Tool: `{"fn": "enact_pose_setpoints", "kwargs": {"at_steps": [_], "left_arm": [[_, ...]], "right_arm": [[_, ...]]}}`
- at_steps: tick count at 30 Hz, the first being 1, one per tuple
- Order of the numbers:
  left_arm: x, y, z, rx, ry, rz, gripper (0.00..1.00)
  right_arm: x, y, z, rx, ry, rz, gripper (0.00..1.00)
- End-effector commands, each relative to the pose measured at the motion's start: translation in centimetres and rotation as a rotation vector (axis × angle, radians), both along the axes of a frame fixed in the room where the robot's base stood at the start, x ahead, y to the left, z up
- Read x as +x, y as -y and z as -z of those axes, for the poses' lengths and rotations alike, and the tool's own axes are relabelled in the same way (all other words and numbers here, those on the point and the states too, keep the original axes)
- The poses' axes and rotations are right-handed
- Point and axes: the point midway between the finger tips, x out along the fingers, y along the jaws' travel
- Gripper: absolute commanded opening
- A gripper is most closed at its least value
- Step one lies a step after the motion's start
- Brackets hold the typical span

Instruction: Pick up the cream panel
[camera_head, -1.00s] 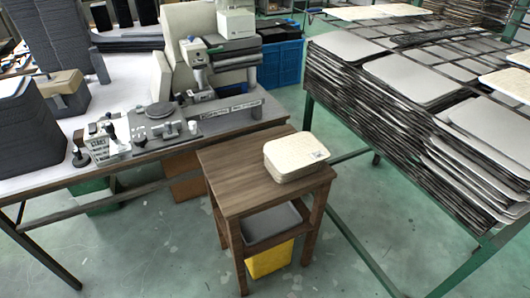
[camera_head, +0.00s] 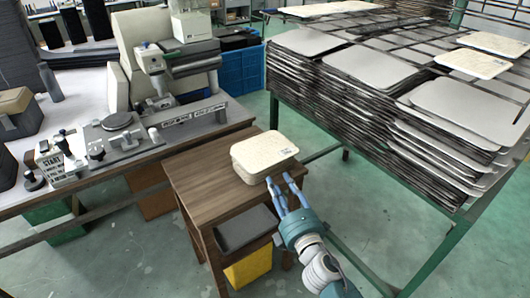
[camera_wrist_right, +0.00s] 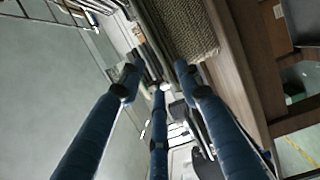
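A short stack of cream panels (camera_head: 264,154) lies on the wooden stool (camera_head: 190,172), near its right edge. A small dark label shows on the top panel's right corner. My right gripper (camera_head: 280,182) has its blue fingers just off the stack's near right corner, pointing up towards it. In the right wrist view the fingers (camera_wrist_right: 158,78) are spread apart with nothing between them. The speckled surface of the stack (camera_wrist_right: 187,28) shows beyond the right finger, beside the brown stool edge (camera_wrist_right: 232,80). I cannot tell whether a finger touches it. My left gripper is not in view.
A grey tray (camera_head: 246,228) sits under the stool top, above a yellow bin (camera_head: 250,268). A workbench with a machine (camera_head: 122,138) stands left. A green rack (camera_head: 446,250) with tall stacks of grey panels is close on the right; cream panels (camera_head: 474,64) lie on it. A blue crate (camera_head: 240,68) stands behind.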

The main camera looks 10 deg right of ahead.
Motion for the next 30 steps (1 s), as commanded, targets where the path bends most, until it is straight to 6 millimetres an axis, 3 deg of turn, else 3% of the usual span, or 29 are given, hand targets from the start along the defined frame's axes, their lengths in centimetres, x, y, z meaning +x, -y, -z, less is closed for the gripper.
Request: {"fn": "enact_pose_setpoints", "kwargs": {"at_steps": [8,16,26,30], "left_arm": [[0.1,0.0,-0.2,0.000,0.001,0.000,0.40],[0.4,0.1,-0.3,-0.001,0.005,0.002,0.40],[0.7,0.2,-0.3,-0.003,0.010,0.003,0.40],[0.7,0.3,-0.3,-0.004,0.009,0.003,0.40]], "right_arm": [[2.7,-0.1,-0.1,0.003,-0.001,0.000,0.34],[6.5,0.2,-0.3,0.005,-0.001,0.000,0.34],[7.3,0.1,-0.3,0.005,-0.003,0.000,0.34],[7.3,0.1,-0.3,0.005,-0.003,0.000,0.08]]}}
